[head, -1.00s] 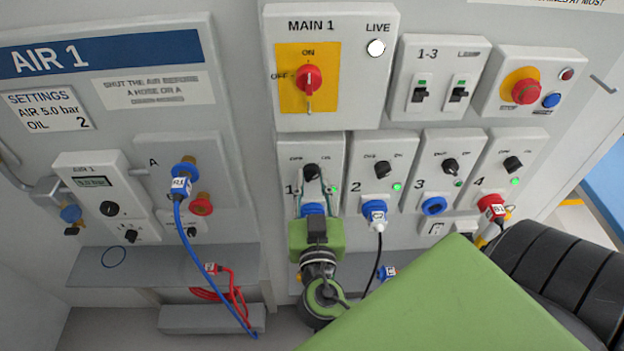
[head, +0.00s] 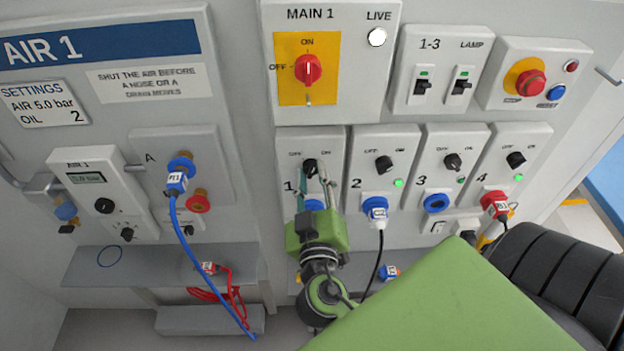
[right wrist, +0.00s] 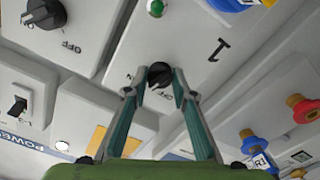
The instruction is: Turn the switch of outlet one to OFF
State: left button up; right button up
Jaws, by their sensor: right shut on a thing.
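The black switch of outlet one (head: 310,166) sits at the top of the outlet one panel (head: 337,150), between its OFF mark on the left and ON mark on the right. My right gripper (head: 318,180) reaches up to it from below and hides part of the panel. In the right wrist view, its two fingertips (right wrist: 162,80) are shut on the sides of the black switch (right wrist: 159,74). The exact pointing of the switch is hard to tell. A green lamp (right wrist: 155,8) shows on that panel. My left gripper is not in view.
Outlets two (head: 384,163), three (head: 452,162) and four (head: 516,159) stand close to the right. The MAIN 1 switch (head: 308,70) is above. A blue socket (head: 314,204) is just below the switch. The air panel (head: 85,205) with hoses is left.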

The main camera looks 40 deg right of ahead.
jog(key=n, duration=0.2)
jog(key=shift+n, duration=0.4)
jog(key=n, duration=0.2)
jog(key=shift+d+r+n, duration=0.1)
jog(key=shift+n, duration=0.3)
jog(key=n+p, duration=0.1)
jog(key=n, duration=0.2)
jog(key=shift+r, duration=0.1)
jog(key=shift+n+p, duration=0.5)
jog(key=shift+n, duration=1.3)
jog(key=o, duration=1.1)
jog(key=shift+d, duration=0.1)
jog(key=shift+w, duration=0.1)
